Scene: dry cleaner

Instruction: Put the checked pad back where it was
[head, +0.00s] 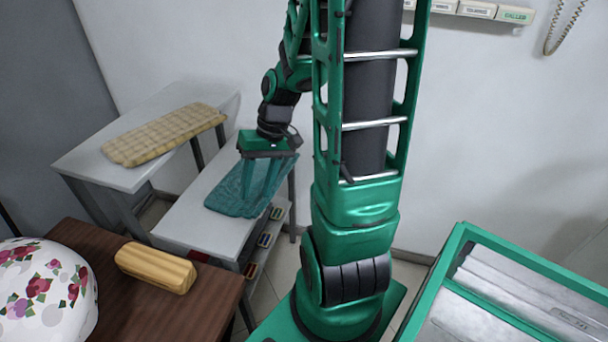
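The checked pad (165,135) is beige with a grid pattern. It lies flat on the grey-white table (88,168) at the far left, slanting across its top. My gripper (257,198) points down over a teal pad (228,194) on the lower grey-white bench to the right of that table. Its two green fingers look apart, with teal showing between them. I cannot tell whether the fingertips touch the teal pad. My gripper is well to the right of the checked pad and does not touch it.
A brown table (130,300) in front holds a yellow-tan block (156,267) and a white flowered rounded object (45,290). Small coloured items sit on a shelf under the bench. A green-framed metal unit (530,290) stands at the right. The wall is close behind.

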